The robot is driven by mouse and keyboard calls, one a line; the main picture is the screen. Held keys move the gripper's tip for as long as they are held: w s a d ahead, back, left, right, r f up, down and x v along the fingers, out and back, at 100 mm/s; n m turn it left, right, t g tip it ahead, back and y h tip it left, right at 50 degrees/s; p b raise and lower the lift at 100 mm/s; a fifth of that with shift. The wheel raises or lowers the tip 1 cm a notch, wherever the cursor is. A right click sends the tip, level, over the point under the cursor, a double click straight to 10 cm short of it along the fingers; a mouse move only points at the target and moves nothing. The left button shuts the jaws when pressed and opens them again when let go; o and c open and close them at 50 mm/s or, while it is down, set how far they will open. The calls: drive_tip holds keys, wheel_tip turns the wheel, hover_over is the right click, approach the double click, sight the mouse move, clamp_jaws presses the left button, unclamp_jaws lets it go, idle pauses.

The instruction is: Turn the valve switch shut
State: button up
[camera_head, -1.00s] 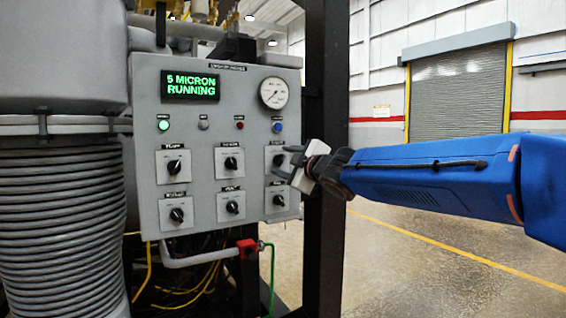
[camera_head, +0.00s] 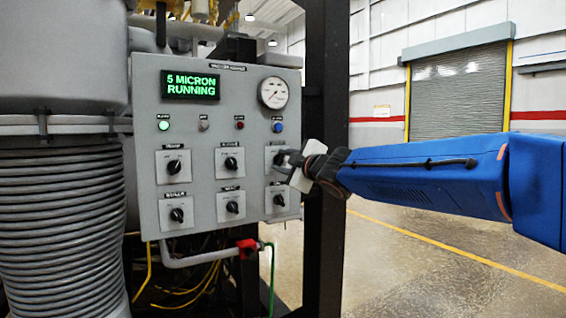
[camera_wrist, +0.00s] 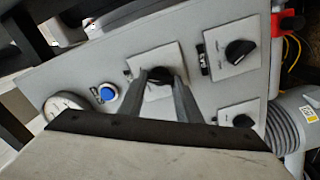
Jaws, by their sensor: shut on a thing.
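A grey control panel (camera_head: 205,120) carries several black rotary switches on pale square plates in two rows. My gripper (camera_head: 287,158) is at the upper-right switch (camera_head: 278,159), which it partly hides in the head view. In the wrist view, my gripper's two grey fingers (camera_wrist: 159,80) are shut on that switch's black knob (camera_wrist: 159,74), one on each side. The label over this switch is too small to read, so I cannot confirm it is the valve switch. Its pointer direction is hidden by the fingers.
The display (camera_head: 190,86) reads "5 MICRON RUNNING". A blue button (camera_head: 278,127) and a round gauge (camera_head: 273,93) are above the gripped switch. Another switch (camera_head: 278,200) is just below it. A black post (camera_head: 324,90) stands right of the panel.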

drive_tip(key=shift+n, duration=0.3)
drive_tip(key=n, duration=0.5)
drive_tip(key=shift+f+n, duration=0.2)
drive_tip(key=shift+n, duration=0.1)
drive_tip(key=n, duration=0.5)
drive_tip(key=shift+f, duration=0.1)
drive_tip(key=shift+n, duration=0.3)
drive_tip(key=o, duration=1)
drive_tip(key=shift+o, duration=0.2)
drive_tip(key=shift+s+d, duration=0.1)
drive_tip(key=shift+s+d, duration=0.2)
drive_tip(key=shift+s, duration=0.1)
drive_tip(key=v, duration=1.6)
drive_tip(key=shift+d, duration=0.15)
